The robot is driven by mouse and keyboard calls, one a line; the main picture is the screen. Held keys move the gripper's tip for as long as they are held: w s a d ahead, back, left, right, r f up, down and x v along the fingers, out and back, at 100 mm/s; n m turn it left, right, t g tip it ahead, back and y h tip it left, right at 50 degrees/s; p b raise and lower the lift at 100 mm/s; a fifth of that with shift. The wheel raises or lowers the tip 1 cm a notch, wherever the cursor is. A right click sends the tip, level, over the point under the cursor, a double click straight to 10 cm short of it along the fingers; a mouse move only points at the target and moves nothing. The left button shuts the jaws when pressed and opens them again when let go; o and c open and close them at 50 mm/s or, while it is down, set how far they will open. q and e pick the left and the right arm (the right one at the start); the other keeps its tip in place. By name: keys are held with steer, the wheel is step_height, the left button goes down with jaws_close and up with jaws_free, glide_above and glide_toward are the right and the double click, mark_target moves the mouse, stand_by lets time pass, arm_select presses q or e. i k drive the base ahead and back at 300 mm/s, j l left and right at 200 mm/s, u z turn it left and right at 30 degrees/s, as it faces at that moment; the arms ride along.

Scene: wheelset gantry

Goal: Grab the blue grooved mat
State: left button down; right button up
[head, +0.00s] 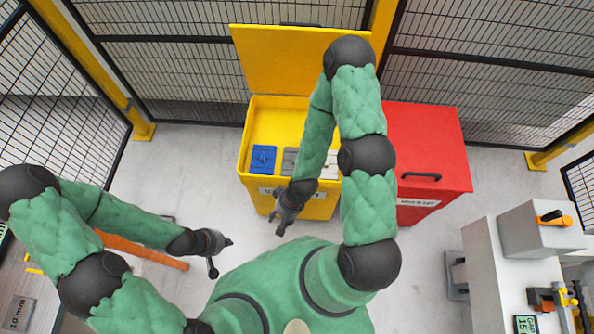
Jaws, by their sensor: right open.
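The blue grooved mat (263,157) lies in the left part of the open yellow bin (243,172), near its front wall. It looks like a small blue rectangle with a darker mark on it. My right gripper (277,224) is open and empty, pointing down in front of the bin and apart from the mat. My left gripper (221,258) has its fingers spread and is empty, lower and further left, away from the bin. My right arm hides part of the bin's right side.
Grey pieces (290,160) lie beside the mat in the bin. The yellow lid (270,55) stands raised behind. A closed red bin (430,150) is at the right. A bench (490,270) with a grey box (535,230) stands far right. Mesh fences enclose the area.

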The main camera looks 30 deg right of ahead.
mark_target(262, 160)
steer(key=i+l+u, duration=0.15)
steer(key=u, duration=0.2)
steer(key=i+l+u, duration=0.1)
steer(key=u, duration=0.25)
steer(key=l+u, duration=0.35)
steer(key=i+j, duration=0.05)
steer(key=j, duration=0.05)
